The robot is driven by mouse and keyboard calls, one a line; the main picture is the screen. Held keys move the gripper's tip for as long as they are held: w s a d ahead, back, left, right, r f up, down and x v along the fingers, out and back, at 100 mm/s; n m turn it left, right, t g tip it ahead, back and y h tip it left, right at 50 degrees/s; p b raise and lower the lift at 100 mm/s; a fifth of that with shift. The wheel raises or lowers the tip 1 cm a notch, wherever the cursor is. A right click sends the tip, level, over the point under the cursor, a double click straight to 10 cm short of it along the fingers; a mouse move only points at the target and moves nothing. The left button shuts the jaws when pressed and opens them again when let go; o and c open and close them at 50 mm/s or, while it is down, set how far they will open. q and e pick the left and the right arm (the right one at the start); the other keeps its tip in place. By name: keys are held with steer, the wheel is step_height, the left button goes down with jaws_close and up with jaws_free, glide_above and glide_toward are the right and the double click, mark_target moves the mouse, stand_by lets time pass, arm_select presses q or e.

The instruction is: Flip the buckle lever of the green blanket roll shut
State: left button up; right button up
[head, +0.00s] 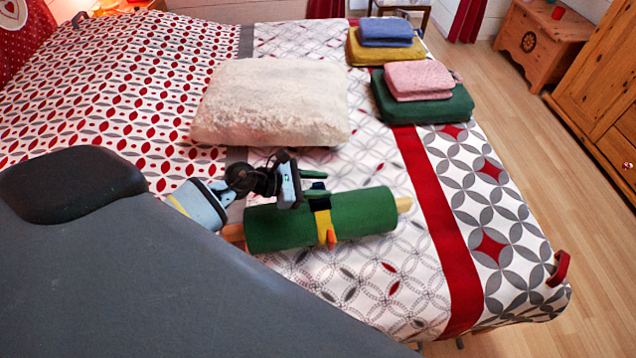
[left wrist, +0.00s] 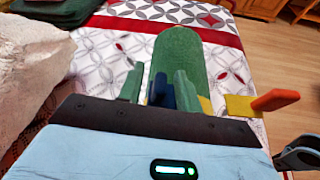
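The green blanket roll (head: 365,212) lies on the bed around a wooden rod, with a yellow strap (head: 323,221) around its middle. An orange piece (head: 331,239) sits on the strap's near side; in the left wrist view an orange tip (left wrist: 275,100) sticks out to the right from a yellow part. A dark blue piece (left wrist: 160,92) is at the top of the strap; I cannot tell which piece is the lever. My left gripper (head: 314,185) is at the roll's far upper side. Its green fingers (left wrist: 160,85) are apart, with the blue piece between or behind them.
A cream pillow (head: 270,103) lies behind the roll. Folded pink (head: 418,78), green (head: 425,105), blue (head: 386,31) and yellow (head: 384,52) textiles are stacked at the back right. The bed right of the roll is clear.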

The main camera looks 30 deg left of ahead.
arm_select(q)
jaws_close()
steer(key=shift+w+a+f+n+g+h+b, duration=0.2)
steer(key=shift+f+n+g+h+b, duration=0.15)
steer(key=shift+n+b, duration=0.3)
jaws_free()
arm_select(e)
steer(key=shift+s+f, duration=0.25)
steer(key=shift+f, duration=0.45)
arm_select(q)
steer(key=v, duration=0.6)
steer(key=shift+s+a+r+b, duration=0.1)
steer(key=shift+s+a+b, duration=0.1)
steer(key=shift+s+b, duration=0.1)
steer(key=shift+s+a+r, duration=0.3)
steer(key=shift+a+r, duration=0.05)
steer(key=shift+a, duration=0.05)
arm_select(e)
steer(key=shift+s+f, duration=0.25)
steer(key=shift+f, duration=0.15)
